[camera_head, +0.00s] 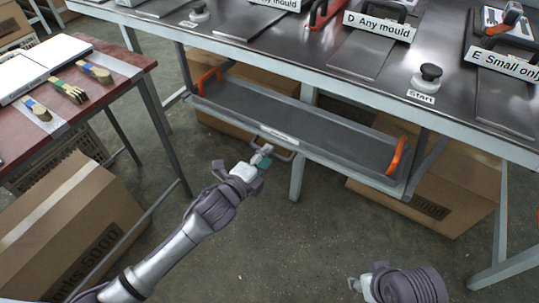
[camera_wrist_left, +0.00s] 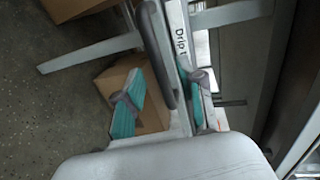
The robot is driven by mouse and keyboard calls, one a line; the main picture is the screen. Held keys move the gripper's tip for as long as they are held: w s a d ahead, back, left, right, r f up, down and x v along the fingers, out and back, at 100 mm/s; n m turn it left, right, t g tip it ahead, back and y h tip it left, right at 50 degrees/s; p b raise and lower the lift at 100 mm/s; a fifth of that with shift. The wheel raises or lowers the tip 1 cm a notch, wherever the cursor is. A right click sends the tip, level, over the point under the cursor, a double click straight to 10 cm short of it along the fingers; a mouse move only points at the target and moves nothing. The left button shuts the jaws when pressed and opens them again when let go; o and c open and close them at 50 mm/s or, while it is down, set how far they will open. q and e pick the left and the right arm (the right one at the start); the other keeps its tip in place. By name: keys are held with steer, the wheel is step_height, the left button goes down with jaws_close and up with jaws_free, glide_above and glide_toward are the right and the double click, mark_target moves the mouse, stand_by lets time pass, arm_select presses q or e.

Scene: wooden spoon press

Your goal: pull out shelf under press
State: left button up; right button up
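The shelf (camera_head: 400,186) is a long grey tray-bearing drawer under the press table, with a grey bar handle (camera_head: 284,156) and a white label at its front. A dark tray (camera_head: 300,122) with two orange end handles lies on it. My left gripper (camera_head: 264,158) is at the shelf's handle. In the left wrist view its teal fingers (camera_wrist_left: 163,100) are apart, with the handle bar (camera_wrist_left: 158,50) between them; a gap shows on the left side. Contact on the right is unclear. My right gripper (camera_head: 366,284) is low at the right, away from the shelf; its fingers are unclear.
The press table (camera_head: 310,62) with moulds and start buttons stands above. A red-topped table (camera_head: 112,92) with brushes is at left. Cardboard boxes stand at lower left (camera_head: 75,220) and under the table (camera_head: 440,195). The floor before the shelf is clear.

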arm_select(q)
steer(key=shift+x, duration=1.25)
jaws_close()
